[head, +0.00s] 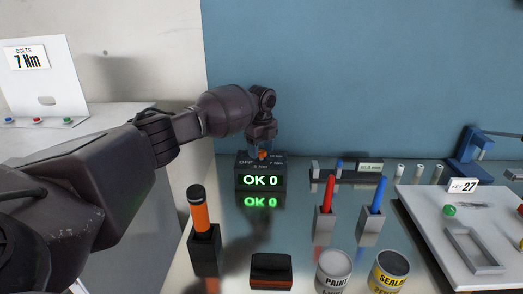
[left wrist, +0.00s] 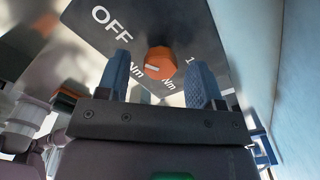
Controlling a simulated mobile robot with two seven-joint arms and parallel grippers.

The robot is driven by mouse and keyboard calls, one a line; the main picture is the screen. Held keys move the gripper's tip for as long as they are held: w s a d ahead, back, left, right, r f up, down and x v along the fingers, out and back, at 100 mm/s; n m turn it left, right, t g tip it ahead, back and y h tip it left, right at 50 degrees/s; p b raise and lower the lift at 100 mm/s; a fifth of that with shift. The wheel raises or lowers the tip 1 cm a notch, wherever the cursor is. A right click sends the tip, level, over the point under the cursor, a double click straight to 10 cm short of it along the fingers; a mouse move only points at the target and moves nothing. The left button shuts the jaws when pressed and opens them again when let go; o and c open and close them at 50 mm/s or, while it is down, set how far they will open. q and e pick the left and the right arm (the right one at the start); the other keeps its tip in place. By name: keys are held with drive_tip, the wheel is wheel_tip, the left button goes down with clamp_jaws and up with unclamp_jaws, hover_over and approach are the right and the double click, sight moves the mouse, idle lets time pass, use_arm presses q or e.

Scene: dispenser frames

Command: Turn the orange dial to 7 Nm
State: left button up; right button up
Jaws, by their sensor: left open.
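The orange dial (head: 262,155) sits on top of a dark box (head: 246,184) whose green display reads "OK 0". In the left wrist view the dial (left wrist: 160,60) is a faceted orange knob with a short white mark. "OFF" is printed to its left, and "Nm" labels are partly covered by my fingers. My left gripper (head: 262,148) is above the box, pointing down. Its blue fingers (left wrist: 161,66) are open, one on each side of the dial, with visible gaps. I cannot tell exactly which label the mark points to. My right gripper is not in view.
A sign (head: 27,58) at the left reads "BOLTS 7 Nm". An orange-handled tool (head: 199,213) stands in a holder in front. Red (head: 329,191) and blue (head: 377,193) sticks stand in holders to the right. Paint (head: 334,268) and sealant (head: 390,270) cans are at the front.

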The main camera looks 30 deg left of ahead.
use_arm(q)
drive_tip(key=shift+f, duration=0.3)
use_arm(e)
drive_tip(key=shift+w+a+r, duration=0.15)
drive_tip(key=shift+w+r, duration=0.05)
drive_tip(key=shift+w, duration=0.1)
use_arm(q)
drive_tip(key=shift+c, duration=0.3)
